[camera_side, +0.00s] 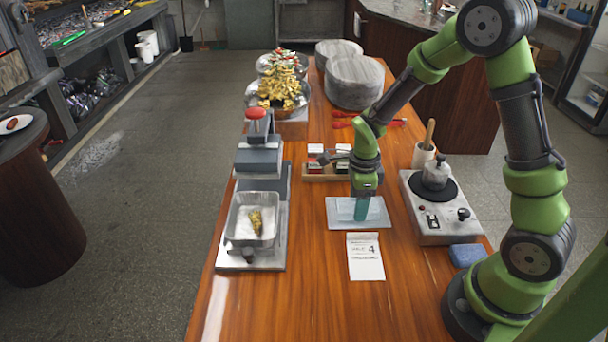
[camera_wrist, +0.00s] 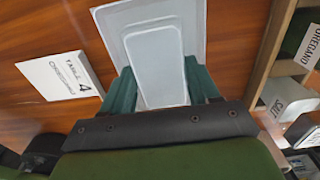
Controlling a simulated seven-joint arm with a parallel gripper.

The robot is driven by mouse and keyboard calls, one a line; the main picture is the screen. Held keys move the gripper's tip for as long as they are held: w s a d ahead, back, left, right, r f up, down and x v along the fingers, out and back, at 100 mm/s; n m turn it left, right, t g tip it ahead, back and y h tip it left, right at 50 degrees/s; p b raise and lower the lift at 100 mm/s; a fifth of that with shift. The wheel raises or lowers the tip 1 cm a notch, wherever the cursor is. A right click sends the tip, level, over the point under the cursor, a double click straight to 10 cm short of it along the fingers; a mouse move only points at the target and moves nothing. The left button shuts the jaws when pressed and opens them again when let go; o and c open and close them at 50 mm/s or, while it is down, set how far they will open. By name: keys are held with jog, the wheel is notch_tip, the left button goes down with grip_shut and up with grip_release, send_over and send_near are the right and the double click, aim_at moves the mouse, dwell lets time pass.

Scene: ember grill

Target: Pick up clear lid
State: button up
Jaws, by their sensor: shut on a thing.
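The clear lid (camera_side: 340,208) is a pale, see-through rectangle with a raised middle, lying flat at about table level in the side view. Whether it touches the table I cannot tell. My gripper (camera_side: 361,212) points straight down over its middle, with teal fingers. In the wrist view the lid (camera_wrist: 155,55) reaches between my two fingers (camera_wrist: 161,92), one on each side of its raised part, and they are shut on it. A foil tray (camera_side: 240,238) with a piece of golden food sits on the sealing machine at the left.
A "Table 4" card (camera_side: 365,257) lies just in front of the lid. A spice rack (camera_side: 318,178) stands close behind my gripper. A hot plate unit (camera_side: 440,222) is at the right, with a blue sponge (camera_side: 467,255) beside it. The table's front is clear.

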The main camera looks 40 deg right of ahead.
jog(key=shift+r, duration=0.1)
notch_tip(320, 180, up, 18)
jog(key=w+a+n, duration=0.6)
jog(key=a+n, duration=0.3)
jog(key=a, duration=0.1)
jog(key=w+a+n, duration=0.7)
jog(key=a+n, duration=0.1)
jog(key=a, duration=0.3)
jog(key=shift+n, duration=0.4)
jog(key=shift+s+a+f, duration=0.1)
jog(key=shift+f, duration=2.9)
jog(key=shift+s+f, duration=0.1)
jog(key=shift+f, duration=2.9)
